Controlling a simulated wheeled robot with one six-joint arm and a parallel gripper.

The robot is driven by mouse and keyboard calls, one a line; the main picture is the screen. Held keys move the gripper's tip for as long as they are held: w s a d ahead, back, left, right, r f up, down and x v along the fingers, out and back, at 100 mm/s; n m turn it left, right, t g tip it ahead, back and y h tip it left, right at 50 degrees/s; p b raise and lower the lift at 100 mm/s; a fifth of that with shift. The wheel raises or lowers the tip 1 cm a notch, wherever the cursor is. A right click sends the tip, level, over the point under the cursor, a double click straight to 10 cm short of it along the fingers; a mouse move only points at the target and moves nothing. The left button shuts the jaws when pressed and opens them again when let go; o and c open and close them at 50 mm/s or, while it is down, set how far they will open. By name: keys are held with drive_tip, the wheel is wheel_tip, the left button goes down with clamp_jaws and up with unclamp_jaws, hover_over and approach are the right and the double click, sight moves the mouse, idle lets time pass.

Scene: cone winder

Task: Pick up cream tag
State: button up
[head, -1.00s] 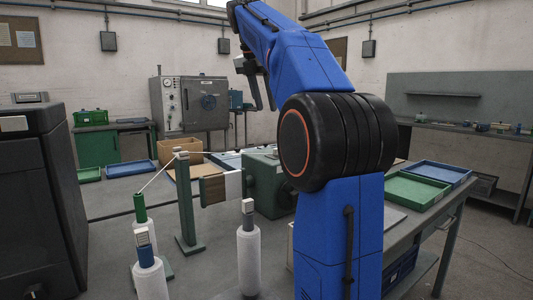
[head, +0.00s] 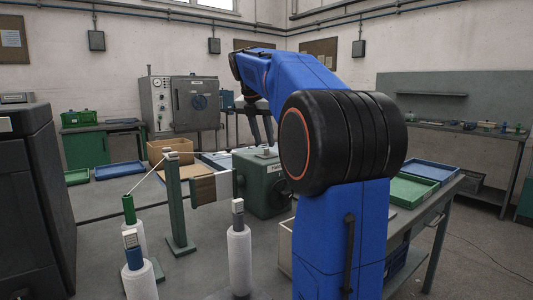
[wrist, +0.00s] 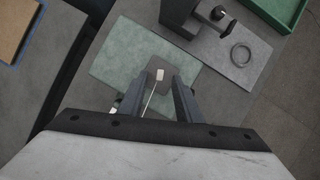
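The cream tag (wrist: 160,74) is a small pale rectangle in the wrist view, with a thin pale line running from it toward my gripper. It appears over a dark grey patch on a green surface (wrist: 120,52), which looks like the top of the green machine housing (head: 262,185) in the head view. My gripper (wrist: 159,88) is open, with one finger on each side of the tag in the picture and nothing visibly held. In the head view my gripper (head: 261,130) points down above the housing. The remaining height over the tag is hard to judge.
White yarn cones (head: 240,260) stand at the front left beside a green post (head: 178,210). A dark stand with a black ring (wrist: 241,55) and a green tray (wrist: 282,12) show in the wrist view. Green and blue trays (head: 433,172) lie on the right.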

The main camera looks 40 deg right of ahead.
sight(265, 149)
drive_tip(key=shift+x, duration=1.5)
clamp_jaws()
wheel_tip(265, 149, up, 13)
idle(0.4)
